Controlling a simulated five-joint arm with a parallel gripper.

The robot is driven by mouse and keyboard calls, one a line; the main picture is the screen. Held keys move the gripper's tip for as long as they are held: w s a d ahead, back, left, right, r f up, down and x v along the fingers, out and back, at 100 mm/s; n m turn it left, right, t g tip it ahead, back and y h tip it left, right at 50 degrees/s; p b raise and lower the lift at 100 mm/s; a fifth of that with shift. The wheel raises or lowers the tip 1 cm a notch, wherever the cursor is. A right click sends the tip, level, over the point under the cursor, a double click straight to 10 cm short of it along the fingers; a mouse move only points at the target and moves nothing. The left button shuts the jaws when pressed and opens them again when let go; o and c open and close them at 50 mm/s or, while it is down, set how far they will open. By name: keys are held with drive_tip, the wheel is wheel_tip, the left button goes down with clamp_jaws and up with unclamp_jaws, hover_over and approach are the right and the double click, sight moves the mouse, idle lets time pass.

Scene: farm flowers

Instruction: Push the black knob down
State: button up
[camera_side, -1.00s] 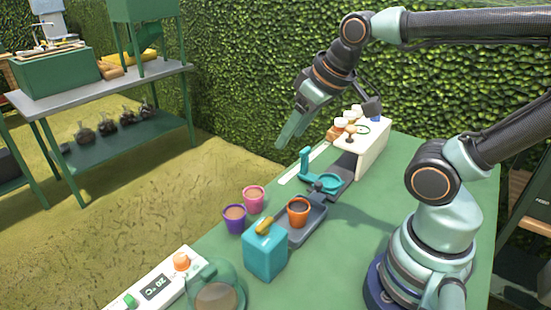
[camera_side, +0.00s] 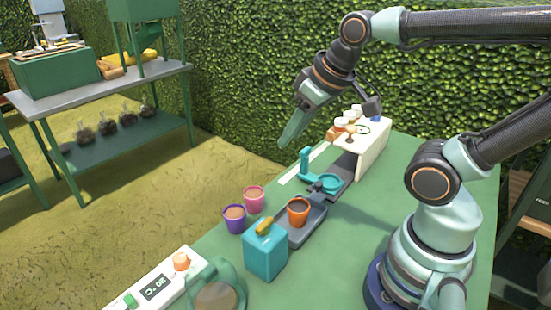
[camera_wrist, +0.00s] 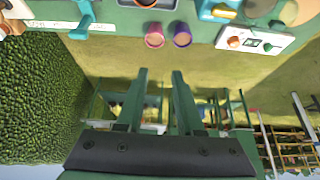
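My gripper (camera_side: 287,141) hangs in the air above the far left edge of the green table, left of the white box. In the wrist view its two fingers (camera_wrist: 159,75) stand apart with nothing between them. I cannot clearly pick out the black knob. A small dark piece (camera_side: 317,187) sits between the grey tray and the teal holder in the side view; it is too small to tell whether it is the knob. My gripper is apart from it and touches nothing.
An orange cup (camera_side: 299,212) stands on the grey tray (camera_side: 313,226). Pink (camera_side: 253,199) and purple (camera_side: 234,219) cups stand at the table's edge. A teal box (camera_side: 265,252), teal holder (camera_side: 329,181), white box (camera_side: 374,150) and white display unit (camera_side: 155,287) are also there.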

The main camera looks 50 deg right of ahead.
drive_tip(key=shift+w+d, duration=0.1)
drive_tip(key=shift+d, duration=0.05)
clamp_jaws()
drive_tip(key=w+d+f+m+g, duration=0.1)
drive_tip(key=d+f+m+g, duration=0.1)
drive_tip(key=d+m, duration=0.4)
drive_tip(key=w+d+f+m+g, duration=0.2)
drive_tip(key=d+m+g, duration=0.3)
drive_tip(key=m, duration=0.7)
drive_tip(key=shift+d+y, duration=0.3)
drive_tip(key=shift+d, duration=1)
drive_tip(key=shift+f, duration=0.1)
